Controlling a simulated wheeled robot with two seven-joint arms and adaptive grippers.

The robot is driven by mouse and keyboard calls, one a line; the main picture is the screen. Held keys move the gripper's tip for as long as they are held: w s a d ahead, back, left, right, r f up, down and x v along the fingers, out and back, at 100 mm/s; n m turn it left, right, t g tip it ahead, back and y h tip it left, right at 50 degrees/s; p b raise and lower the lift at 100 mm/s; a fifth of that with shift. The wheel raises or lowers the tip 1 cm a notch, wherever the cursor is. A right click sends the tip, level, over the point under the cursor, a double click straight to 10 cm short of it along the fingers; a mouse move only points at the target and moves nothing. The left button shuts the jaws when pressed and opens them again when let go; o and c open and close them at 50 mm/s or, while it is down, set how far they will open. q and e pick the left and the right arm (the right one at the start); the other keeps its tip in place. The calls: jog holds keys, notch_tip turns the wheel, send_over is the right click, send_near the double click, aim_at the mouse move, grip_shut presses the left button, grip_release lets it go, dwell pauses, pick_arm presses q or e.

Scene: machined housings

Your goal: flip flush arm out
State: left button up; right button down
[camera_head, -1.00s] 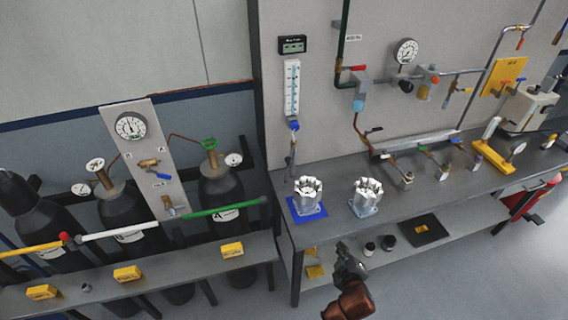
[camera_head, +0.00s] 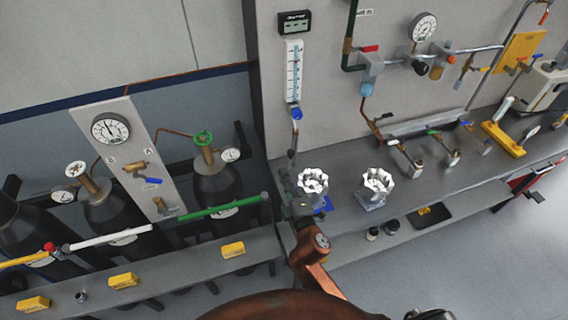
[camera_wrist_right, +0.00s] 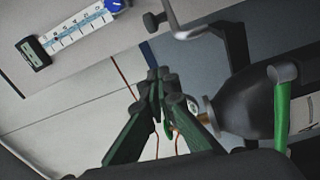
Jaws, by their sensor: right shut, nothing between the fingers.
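No part is labelled as the flush arm. A thin grey arm (camera_head: 293,150) hangs below the blue knob (camera_head: 296,113) of the wall flowmeter (camera_head: 293,72), and I cannot tell for certain that it is the flush arm. In the right wrist view a grey metal bar with a bend (camera_wrist_right: 190,31) shows at the top, beyond the fingers and apart from them. My right gripper (camera_head: 284,178) is at the bench's left end, just left of the left machined housing (camera_head: 312,184). In the wrist view its fingers (camera_wrist_right: 157,75) are together and empty. My left gripper is not in view.
A second housing (camera_head: 375,184) stands to the right on the bench (camera_head: 430,182). Gas cylinders (camera_head: 217,183) and a green bar (camera_head: 226,207) lie to the left; the green bar also shows in the wrist view (camera_wrist_right: 282,115).

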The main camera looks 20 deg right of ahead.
aim_at(292, 151)
jog(key=w+a, duration=0.1)
jog(key=w, duration=0.8)
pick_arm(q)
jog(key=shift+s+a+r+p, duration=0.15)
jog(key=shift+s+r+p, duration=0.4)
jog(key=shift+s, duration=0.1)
pick_arm(e)
jog(key=shift+s+d, duration=0.25)
jog(key=shift+d, duration=0.4)
jog(key=shift+s+d, duration=0.2)
jog(key=shift+d, duration=0.4)
jog(key=shift+s+d, duration=0.25)
jog(key=shift+d, duration=0.4)
